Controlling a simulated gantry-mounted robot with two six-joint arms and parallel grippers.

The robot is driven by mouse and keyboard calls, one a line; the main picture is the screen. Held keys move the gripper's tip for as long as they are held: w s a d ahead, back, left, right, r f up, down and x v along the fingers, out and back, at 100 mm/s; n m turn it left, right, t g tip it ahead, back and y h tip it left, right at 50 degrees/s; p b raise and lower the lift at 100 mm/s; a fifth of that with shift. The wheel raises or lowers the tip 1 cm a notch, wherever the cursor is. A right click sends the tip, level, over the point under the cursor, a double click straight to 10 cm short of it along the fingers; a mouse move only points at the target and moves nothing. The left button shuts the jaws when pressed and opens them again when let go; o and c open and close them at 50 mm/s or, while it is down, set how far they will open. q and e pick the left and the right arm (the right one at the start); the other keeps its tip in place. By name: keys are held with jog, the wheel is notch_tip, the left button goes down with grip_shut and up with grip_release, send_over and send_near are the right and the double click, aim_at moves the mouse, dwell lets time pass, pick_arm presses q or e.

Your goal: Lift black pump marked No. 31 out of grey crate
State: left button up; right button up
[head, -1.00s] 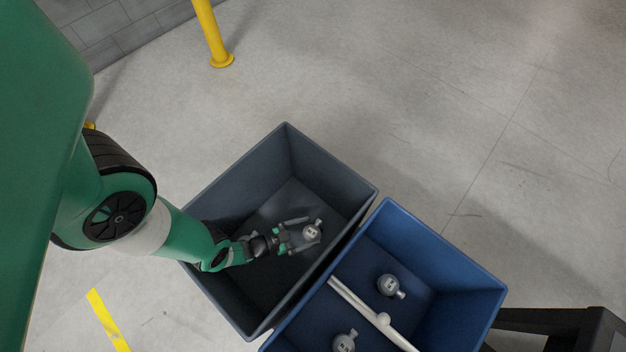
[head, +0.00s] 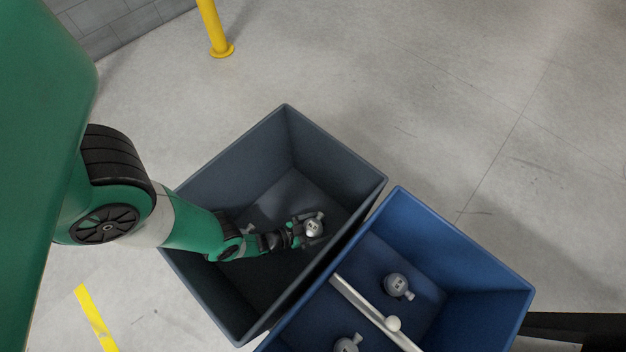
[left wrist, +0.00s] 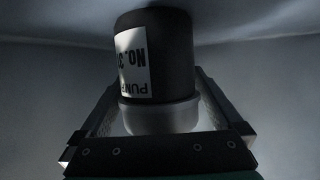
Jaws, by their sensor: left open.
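The pump (head: 314,228) stands in the grey crate (head: 225,150); from above it shows a grey top with a small label. In the left wrist view the pump (left wrist: 177,45) is a dark cylinder with a lighter grey lower section. Its white label shows upside down and reads "PUMP No. 3", with any further digit hidden by the curve. My left gripper (head: 309,229) reaches down into the crate at the pump. Its jaws (left wrist: 155,88) are open, with one finger on each side of the pump; contact is too dark to tell. My right gripper is not in view.
A blue crate (head: 475,255) stands close beside the grey crate at the lower right. It holds two grey pumps (head: 397,285) (head: 346,345) with a pale divider bar (head: 365,312) between them. A yellow post (head: 213,28) stands on the floor at the back.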

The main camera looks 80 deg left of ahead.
aim_at(308, 230)
pick_arm(q)
jog(key=shift+c, duration=0.2)
grip_shut()
jog(key=shift+w, duration=0.1)
jog(key=shift+r, duration=0.1)
dwell(0.4)
jog(key=shift+r+p, duration=0.55)
jog(key=shift+p, duration=0.15)
jog(key=s, duration=0.3)
jog(key=s+d+p, duration=0.1)
jog(key=shift+s+r, duration=0.2)
jog(key=shift+r, duration=0.05)
notch_tip(308, 230, up, 13)
jog(key=p, duration=1.2)
jog(key=shift+w, duration=0.25)
